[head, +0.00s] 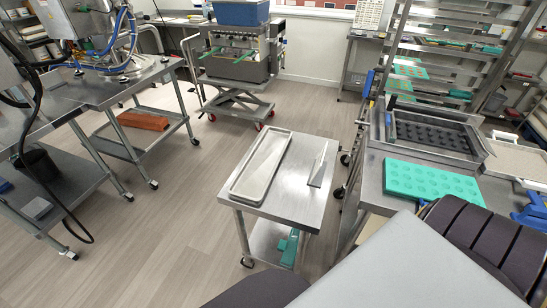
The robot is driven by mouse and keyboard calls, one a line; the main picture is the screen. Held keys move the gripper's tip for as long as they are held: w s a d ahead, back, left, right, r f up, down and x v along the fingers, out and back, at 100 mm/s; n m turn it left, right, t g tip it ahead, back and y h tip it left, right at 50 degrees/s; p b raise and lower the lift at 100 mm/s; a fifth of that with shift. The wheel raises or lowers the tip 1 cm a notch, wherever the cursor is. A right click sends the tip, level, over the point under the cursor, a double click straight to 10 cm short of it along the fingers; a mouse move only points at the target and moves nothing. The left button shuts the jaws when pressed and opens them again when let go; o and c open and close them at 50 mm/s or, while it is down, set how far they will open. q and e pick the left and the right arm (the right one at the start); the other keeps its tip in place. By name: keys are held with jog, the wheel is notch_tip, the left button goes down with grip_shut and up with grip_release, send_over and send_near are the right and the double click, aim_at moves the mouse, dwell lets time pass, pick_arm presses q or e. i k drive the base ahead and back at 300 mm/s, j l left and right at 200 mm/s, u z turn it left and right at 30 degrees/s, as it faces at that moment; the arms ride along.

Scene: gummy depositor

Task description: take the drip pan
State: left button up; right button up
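A long, shallow, light-grey pan (246,182), which looks like the drip pan, lies flat on the steel top of a small wheeled cart (293,204). It runs lengthwise along the left side of that top and appears empty. A thin upright metal plate (318,165) stands to its right on the same top, apart from it. Neither of my grippers is in view, so their state does not show. Nothing covers the pan.
A steel table (372,190) at the right carries a teal mould (430,180) and a dark-cavity tray (435,134). A rack (455,60) stands behind. A depositor on a lift cart (236,62) stands farther back. Steel tables (100,93) are at left. Floor (185,200) left of the small cart is clear.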

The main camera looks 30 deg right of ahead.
aim_at(251, 182)
jog(key=i+j+z, duration=0.4)
jog(key=j, duration=0.2)
jog(key=j+z, duration=0.15)
jog(key=j, duration=0.2)
jog(key=i+j+z, duration=0.2)
jog(key=j, duration=0.15)
jog(key=k, duration=0.1)
